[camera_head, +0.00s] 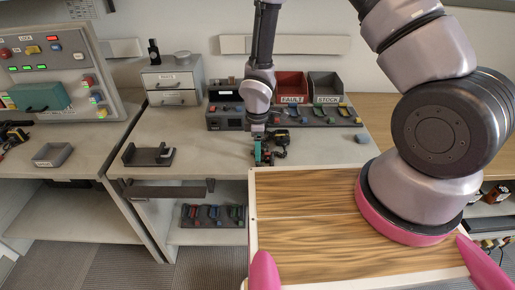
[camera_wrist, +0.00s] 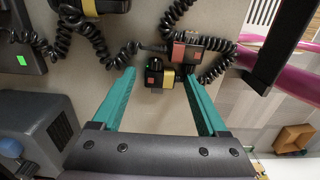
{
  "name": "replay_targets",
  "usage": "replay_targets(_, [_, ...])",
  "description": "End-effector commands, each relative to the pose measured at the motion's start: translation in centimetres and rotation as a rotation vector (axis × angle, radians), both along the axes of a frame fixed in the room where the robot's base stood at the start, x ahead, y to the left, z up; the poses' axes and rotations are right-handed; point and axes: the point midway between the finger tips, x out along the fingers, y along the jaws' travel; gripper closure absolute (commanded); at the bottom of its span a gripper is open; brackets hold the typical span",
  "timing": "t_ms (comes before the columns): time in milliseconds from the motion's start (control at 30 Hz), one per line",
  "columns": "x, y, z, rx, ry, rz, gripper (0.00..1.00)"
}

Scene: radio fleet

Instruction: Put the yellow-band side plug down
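My gripper (camera_wrist: 158,75) has two teal fingers, spread apart in the wrist view. A small black plug with a yellow band (camera_wrist: 168,76) and a red square on its face lies between and just past the fingertips, with a gap on either side. It appears to rest on the grey worktop (camera_wrist: 100,72). In the head view my gripper (camera_head: 263,154) is low over the front part of the middle bench. Black plugs and cords (camera_head: 281,139) lie beside it there, too small to tell the yellow-band plug apart.
A red-marked plug (camera_wrist: 187,46) with coiled cord lies close by, and another yellow-marked one (camera_wrist: 97,6) lies at the top. Behind stand a red FAULT bin (camera_head: 291,88) and a grey STOCK bin (camera_head: 326,90). A black holder (camera_head: 147,155) sits left on the bench; bench space between is clear.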

Motion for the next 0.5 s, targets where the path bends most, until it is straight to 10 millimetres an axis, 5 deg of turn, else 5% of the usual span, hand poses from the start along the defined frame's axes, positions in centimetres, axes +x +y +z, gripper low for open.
replay_targets(267, [0.2,0.0,1.8,0.003,-0.003,-0.003,0.24])
replay_targets(500, [0.2,0.0,7.1,0.004,-0.005,-0.003,0.24])
